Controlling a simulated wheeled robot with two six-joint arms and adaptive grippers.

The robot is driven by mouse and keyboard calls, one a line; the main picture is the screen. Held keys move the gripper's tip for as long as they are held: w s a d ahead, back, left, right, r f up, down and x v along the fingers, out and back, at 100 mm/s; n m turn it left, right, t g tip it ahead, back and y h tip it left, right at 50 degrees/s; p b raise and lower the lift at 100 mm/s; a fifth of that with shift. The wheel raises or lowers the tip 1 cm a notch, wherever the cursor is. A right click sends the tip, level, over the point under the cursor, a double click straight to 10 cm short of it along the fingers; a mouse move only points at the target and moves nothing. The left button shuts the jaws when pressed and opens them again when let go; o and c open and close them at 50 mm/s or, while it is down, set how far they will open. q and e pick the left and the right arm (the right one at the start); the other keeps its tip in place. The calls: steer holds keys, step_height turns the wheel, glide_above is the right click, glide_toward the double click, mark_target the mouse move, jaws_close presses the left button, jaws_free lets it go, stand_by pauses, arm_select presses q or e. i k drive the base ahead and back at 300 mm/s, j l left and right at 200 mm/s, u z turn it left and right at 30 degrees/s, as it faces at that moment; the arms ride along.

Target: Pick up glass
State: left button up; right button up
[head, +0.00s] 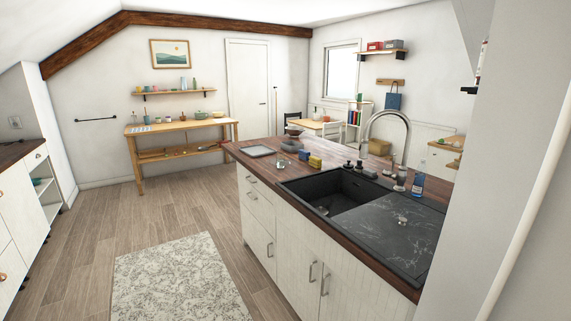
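No glass can be made out for certain from here. A small clear or shiny item (283,162) lies on the wooden countertop (262,170) of the island near a light tray (258,151); it is too small to tell if it is a glass. Another small shiny item (402,219) is on the dark drainboard (375,234). Something small and pale (322,210) is inside the black sink basin (340,189), partly shaded. Neither of my grippers is in view.
The white island (285,241) stands ahead, with a tall faucet (407,142), a blue-labelled bottle (418,185) and a yellow sponge (315,161). A wall edge (510,150) closes off the right. Open floor with a rug (175,280) lies left of the island.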

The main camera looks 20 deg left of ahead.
mark_target(280, 157)
steer(key=i+j+z, duration=0.15)
steer(key=z, duration=0.2)
steer(key=i+j+z, duration=0.15)
steer(key=j+z, duration=0.15)
steer(key=i+j+z, duration=0.1)
steer(key=j+z, duration=0.25)
steer(key=i+j+z, duration=0.1)
steer(key=j, duration=0.7)
steer(key=i+j, duration=0.2)
steer(key=j, duration=0.6)
steer(key=i+j+z, duration=0.15)
steer(key=j, duration=1.5)
steer(key=i+z, duration=0.05)
